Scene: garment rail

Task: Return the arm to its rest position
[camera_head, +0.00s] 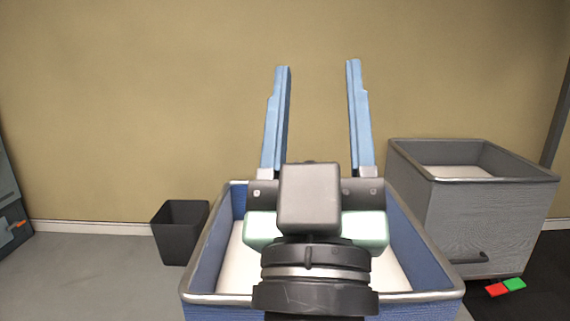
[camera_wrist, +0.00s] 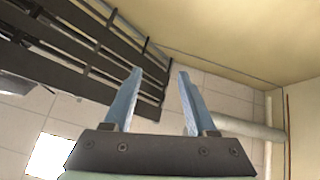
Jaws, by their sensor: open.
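My gripper (camera_head: 316,64) is raised in the middle of the head view, with its two long blue fingers pointing up and spread wide apart. Nothing is between them. It stands in front of a blue bin (camera_head: 205,250) with a white inside, and hides part of that bin. In the wrist view my gripper (camera_wrist: 159,72) also shows open and empty, with the ceiling behind it.
A grey bin (camera_head: 480,215) stands at the right, with a red block (camera_head: 497,290) and a green block (camera_head: 514,285) low beside it. A small black bin (camera_head: 181,235) stands at the left. Dark slatted panels (camera_wrist: 90,50) show overhead in the wrist view.

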